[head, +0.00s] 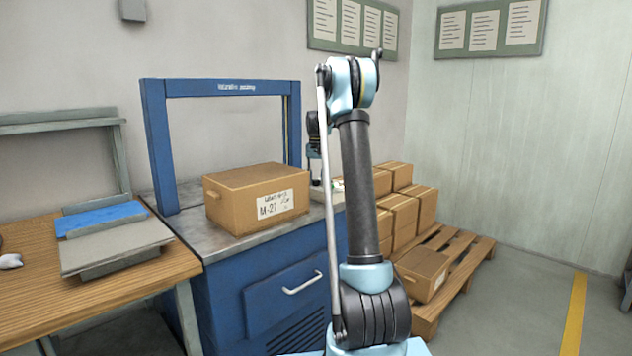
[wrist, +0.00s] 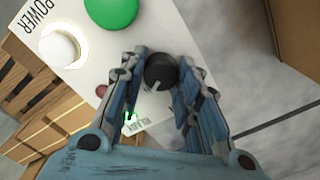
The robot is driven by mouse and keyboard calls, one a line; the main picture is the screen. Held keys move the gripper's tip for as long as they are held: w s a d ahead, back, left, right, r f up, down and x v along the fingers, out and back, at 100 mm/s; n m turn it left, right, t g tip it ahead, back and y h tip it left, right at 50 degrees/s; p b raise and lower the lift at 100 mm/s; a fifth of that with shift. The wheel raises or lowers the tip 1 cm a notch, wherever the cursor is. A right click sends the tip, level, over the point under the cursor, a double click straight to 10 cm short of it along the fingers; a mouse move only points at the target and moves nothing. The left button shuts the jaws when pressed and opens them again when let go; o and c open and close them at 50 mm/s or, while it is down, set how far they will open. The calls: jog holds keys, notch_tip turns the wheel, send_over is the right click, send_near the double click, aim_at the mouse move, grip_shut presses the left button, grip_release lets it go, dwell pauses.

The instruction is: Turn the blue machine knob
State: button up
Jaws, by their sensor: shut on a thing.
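In the wrist view, a round black knob (wrist: 160,72) with a pale pointer line sits on a whitish control panel (wrist: 88,82). My gripper (wrist: 163,64) is shut on the knob, one finger on each side of it. The pointer line slants toward the lower left of the picture. In the head view, the blue machine (head: 158,145) has a tall blue frame over a metal top. My arm reaches to the machine's right side there. The knob is hidden in the head view.
The panel also carries a green button (wrist: 112,12), a lit white POWER button (wrist: 60,48) and a small red part (wrist: 101,91). A cardboard box (head: 240,195) stands on the machine's top. More boxes (head: 398,215) stand on a pallet (head: 470,262) to the right.

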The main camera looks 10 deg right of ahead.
jog(key=shift+m, duration=0.6)
jog(key=o, duration=1.1)
jog(key=shift+f, duration=0.1)
notch_tip(320, 180, up, 12)
jog(key=shift+w, duration=0.1)
